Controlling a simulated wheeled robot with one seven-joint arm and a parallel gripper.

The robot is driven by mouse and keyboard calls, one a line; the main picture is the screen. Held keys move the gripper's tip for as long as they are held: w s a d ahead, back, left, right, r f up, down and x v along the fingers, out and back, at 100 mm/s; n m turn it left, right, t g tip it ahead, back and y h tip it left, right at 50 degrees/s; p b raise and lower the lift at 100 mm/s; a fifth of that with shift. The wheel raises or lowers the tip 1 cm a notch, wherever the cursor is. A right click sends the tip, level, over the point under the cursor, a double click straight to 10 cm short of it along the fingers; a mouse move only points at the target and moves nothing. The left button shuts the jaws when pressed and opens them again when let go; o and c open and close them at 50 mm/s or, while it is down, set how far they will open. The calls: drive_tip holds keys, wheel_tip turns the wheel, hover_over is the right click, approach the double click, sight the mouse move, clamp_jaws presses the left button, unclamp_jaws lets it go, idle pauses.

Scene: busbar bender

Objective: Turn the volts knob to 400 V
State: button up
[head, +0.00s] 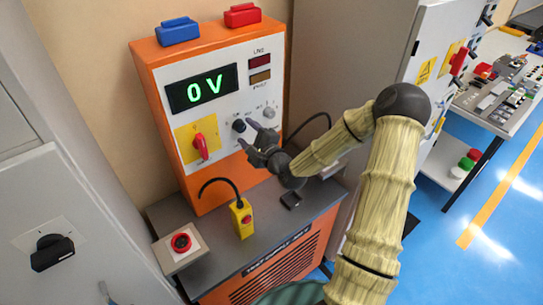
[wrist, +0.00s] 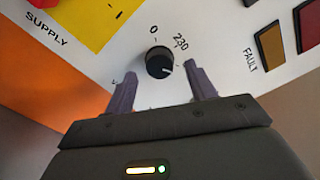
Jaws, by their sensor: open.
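The volts knob (wrist: 158,62) is a round black dial with a small white mark, on the white face of the orange panel. Labels 0 and 230 show beside it in the wrist view; other markings are partly hidden by my fingers. In the head view the knob (head: 239,125) sits below the green display (head: 201,90), which reads 0 V. My gripper (head: 247,134) is open in front of the panel, its fingers on either side of the knob in the wrist view (wrist: 161,69). I cannot tell whether they touch it.
A red switch on a yellow plate (head: 200,143) is left of the knob. A grey knob (head: 268,112) is to its right. A grey cabinet (head: 345,65) stands to the right.

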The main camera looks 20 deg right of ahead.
drive_tip(key=p+v, duration=0.9)
drive_tip(key=v, duration=0.6)
idle(0.7)
